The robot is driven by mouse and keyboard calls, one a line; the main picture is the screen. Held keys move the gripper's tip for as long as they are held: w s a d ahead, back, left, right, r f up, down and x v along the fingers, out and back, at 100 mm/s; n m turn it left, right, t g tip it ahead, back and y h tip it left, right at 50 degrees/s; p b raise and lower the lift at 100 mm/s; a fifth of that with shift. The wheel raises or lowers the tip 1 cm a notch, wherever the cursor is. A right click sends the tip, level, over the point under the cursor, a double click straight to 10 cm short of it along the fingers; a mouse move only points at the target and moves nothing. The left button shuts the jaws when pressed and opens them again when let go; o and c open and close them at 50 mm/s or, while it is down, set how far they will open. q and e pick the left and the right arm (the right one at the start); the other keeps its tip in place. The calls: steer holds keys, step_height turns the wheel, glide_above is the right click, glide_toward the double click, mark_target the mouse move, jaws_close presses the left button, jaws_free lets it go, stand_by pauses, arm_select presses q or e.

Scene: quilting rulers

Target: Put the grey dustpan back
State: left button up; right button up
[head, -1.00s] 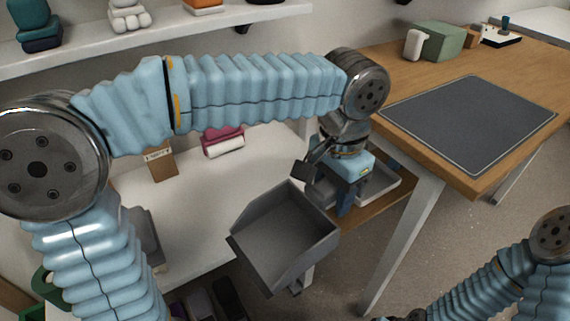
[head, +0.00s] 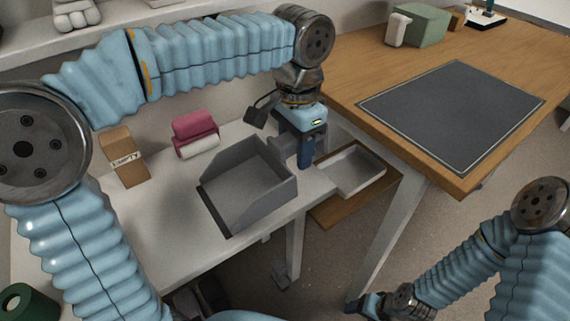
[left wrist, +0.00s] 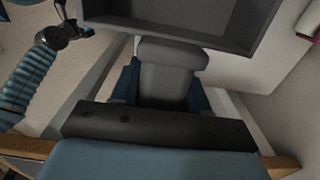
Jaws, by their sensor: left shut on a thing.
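The grey dustpan (head: 247,190) is a wide open scoop in the head view, over the right end of the white table (head: 180,233). My left gripper (head: 306,158) is at the dustpan's right back side, shut on its handle. In the left wrist view the grey handle (left wrist: 168,70) sits between the two blue fingers, with the pan (left wrist: 215,18) beyond it. I cannot tell whether the pan touches the table. My right gripper (head: 366,305) is low at the bottom of the head view, away from the dustpan; its fingers are too small to read.
A light shallow tray (head: 352,172) on a low wooden board stands right of the dustpan. A pink and white roll (head: 196,135) and a brown box marked EMPTY (head: 125,160) stand behind-left. A wooden table with a dark mat (head: 455,112) is at right.

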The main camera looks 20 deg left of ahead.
arm_select(q)
steer(key=w+f, duration=0.1)
steer(key=a+f, duration=0.1)
steer(key=w+f, duration=0.1)
steer(key=f, duration=0.1)
steer(key=shift+w+a, duration=0.3)
steer(key=shift+w, duration=0.05)
steer(key=f, duration=0.2)
steer(key=w+f, duration=0.1)
steer(key=shift+a+f, duration=0.35)
steer(key=shift+f, duration=0.3)
jaws_close()
steer(key=o, duration=1.3)
jaws_free()
steer(key=shift+f+b, duration=0.35)
steer(key=shift+b, duration=0.25)
steer(key=r+p, duration=0.1)
steer(key=r, duration=0.3)
steer(key=r+p, duration=0.1)
steer(key=r, duration=0.9)
steer(key=shift+s+d+r+p, duration=0.1)
steer(key=shift+s+d+p, duration=0.05)
steer(key=shift+d+p, duration=0.25)
